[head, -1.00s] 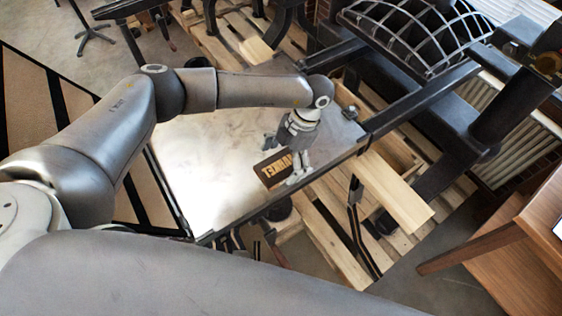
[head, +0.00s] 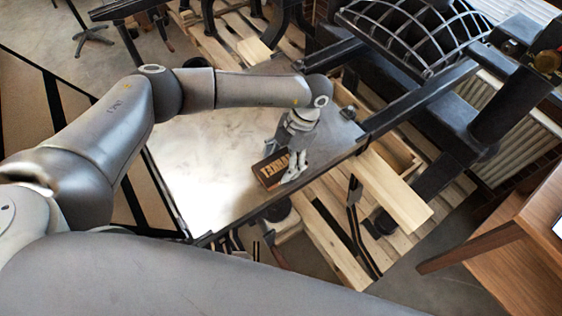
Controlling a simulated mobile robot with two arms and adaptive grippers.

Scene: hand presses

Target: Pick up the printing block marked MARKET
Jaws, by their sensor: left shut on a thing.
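The printing block (head: 270,172) is a small dark brown block with mirrored light lettering that reads as MARKET backwards. It is at the right front part of a flat pale metal plate (head: 205,180). My left gripper (head: 293,174) is shut on the right end of the block, with its fingers pointing down toward the front edge of the plate. I cannot tell whether the block touches the plate or is just above it. My right gripper is not in view.
A black press frame with a curved ribbed drum (head: 415,35) stands at the back right. Wooden pallets and a pale plank (head: 395,190) lie right of the plate. A brown wooden table (head: 515,235) is at the right edge. The plate's left part is clear.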

